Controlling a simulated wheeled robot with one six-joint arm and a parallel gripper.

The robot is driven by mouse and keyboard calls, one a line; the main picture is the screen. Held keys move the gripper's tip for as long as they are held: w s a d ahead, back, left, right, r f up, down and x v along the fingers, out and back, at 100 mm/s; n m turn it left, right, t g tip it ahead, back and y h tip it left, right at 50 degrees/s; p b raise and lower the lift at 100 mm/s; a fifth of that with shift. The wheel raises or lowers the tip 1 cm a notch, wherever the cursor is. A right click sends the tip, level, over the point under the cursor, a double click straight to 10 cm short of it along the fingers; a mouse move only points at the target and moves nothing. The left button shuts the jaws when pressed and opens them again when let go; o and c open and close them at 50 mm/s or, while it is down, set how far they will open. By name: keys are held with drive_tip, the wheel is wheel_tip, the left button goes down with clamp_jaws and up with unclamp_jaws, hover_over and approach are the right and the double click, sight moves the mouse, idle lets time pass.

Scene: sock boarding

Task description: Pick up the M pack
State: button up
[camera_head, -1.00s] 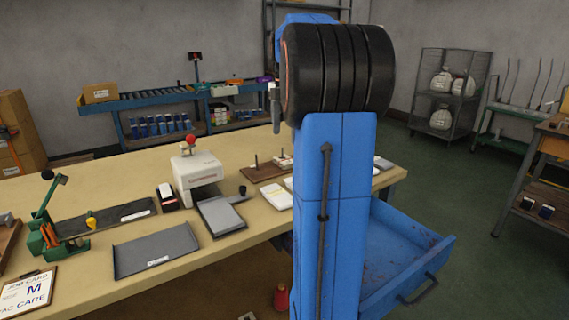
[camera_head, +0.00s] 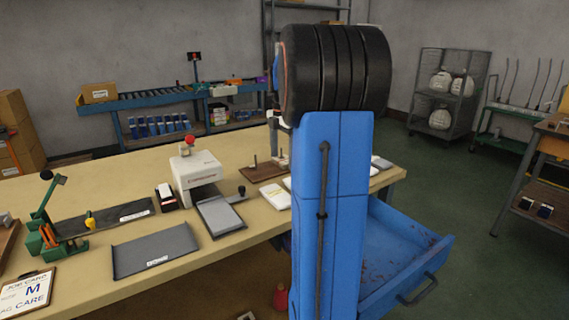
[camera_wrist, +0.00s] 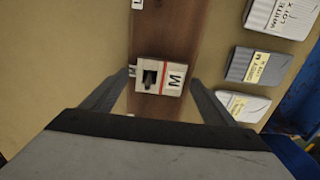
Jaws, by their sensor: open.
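The M pack (camera_wrist: 173,79) is a small whitish pack with a red stripe and a black M. It lies on a brown wooden board (camera_wrist: 155,110) in the wrist view; the board also shows on the bench in the head view (camera_head: 252,173). My gripper (camera_wrist: 160,77) is open, with one finger on each side of the pack and visible gaps between. A dark slot shows in the pack's top. In the head view the pack is largely hidden by my gripper and arm.
Labelled sock bundles lie right of the board: a white one (camera_wrist: 282,16), a grey one (camera_wrist: 258,66) and another pale one (camera_wrist: 243,105). A white press machine (camera_head: 198,177) and grey tray (camera_head: 155,250) stand on the bench (camera_head: 120,185). A job card (camera_head: 25,293) reads M.

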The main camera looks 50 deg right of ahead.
drive_tip(key=c, duration=1.1)
drive_tip(key=shift+c, duration=0.2)
